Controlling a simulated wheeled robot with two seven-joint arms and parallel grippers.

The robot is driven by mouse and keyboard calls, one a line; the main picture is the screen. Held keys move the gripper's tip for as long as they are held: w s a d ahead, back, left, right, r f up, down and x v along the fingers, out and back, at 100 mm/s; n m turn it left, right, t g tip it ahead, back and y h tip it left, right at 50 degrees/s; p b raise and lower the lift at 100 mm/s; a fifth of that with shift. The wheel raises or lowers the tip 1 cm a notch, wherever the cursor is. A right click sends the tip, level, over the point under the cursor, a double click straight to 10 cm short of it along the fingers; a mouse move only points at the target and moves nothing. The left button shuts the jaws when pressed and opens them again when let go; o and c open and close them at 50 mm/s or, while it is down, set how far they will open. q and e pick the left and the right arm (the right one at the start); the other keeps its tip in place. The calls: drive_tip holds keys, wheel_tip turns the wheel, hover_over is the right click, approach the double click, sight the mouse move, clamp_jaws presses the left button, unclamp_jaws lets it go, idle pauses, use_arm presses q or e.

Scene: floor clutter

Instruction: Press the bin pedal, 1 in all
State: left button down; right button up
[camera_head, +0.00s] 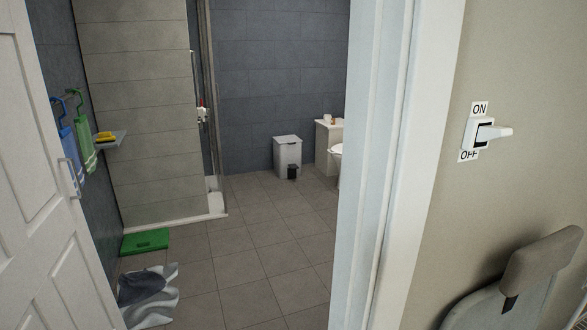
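A grey-white pedal bin (287,152) stands on the tiled floor against the far bathroom wall, seen through the doorway. Its lid looks shut. A small black pedal (292,172) shows low on its front. Neither of my grippers is in view, and nothing touches the bin.
A white door (45,190) stands open on the left, and a white door frame (385,170) is on the right. A green scale (146,241) and a crumpled grey-blue cloth (148,295) lie on the floor at left. Bare tiles (255,240) lead to the bin.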

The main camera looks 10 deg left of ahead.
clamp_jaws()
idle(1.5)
